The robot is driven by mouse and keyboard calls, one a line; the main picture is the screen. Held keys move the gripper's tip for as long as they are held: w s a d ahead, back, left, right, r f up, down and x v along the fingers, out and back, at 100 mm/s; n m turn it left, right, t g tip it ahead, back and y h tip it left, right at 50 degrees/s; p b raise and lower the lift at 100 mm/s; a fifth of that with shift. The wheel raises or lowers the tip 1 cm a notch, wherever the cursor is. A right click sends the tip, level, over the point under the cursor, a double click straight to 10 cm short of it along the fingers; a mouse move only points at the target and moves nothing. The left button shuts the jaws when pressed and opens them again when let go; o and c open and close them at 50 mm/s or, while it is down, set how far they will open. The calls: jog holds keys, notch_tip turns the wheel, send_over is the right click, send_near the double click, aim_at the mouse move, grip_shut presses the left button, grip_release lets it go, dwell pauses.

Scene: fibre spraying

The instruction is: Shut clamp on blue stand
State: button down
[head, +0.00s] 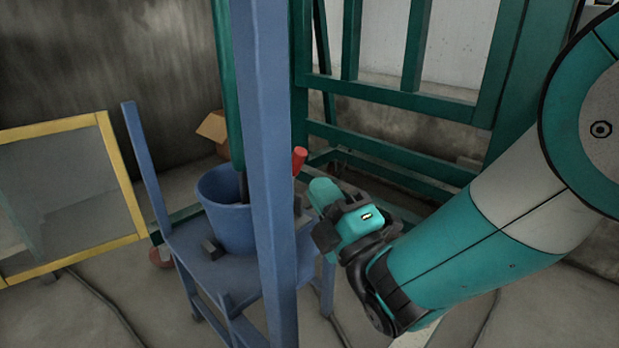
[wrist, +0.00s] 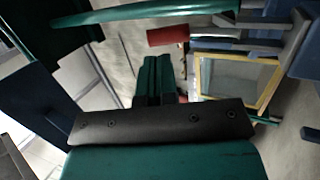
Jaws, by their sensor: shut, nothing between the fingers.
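The blue stand (head: 266,130) has a tall post and a low shelf, left of my gripper in the head view. The clamp's red handle (head: 299,160) sticks up just right of the post; the rest of the clamp is mostly hidden behind the post and my gripper. In the wrist view the red handle (wrist: 167,35) lies across, just beyond my fingertips, apart from them as far as I can tell. My gripper (head: 320,192) is shut and empty, close to the handle on its right side. Its green fingers (wrist: 152,75) are together in the wrist view.
A blue bucket (head: 227,215) stands on the shelf. A yellow-framed panel (head: 70,195) is at the left. A green frame (head: 400,100) rises behind my gripper. A cardboard box (head: 212,127) is on the floor at the back. Cables lie on the floor.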

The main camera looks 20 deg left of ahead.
aim_at(302, 163)
jog(key=shift+x, duration=1.95)
jog(key=shift+r+p, duration=0.1)
jog(key=shift+p, duration=0.35)
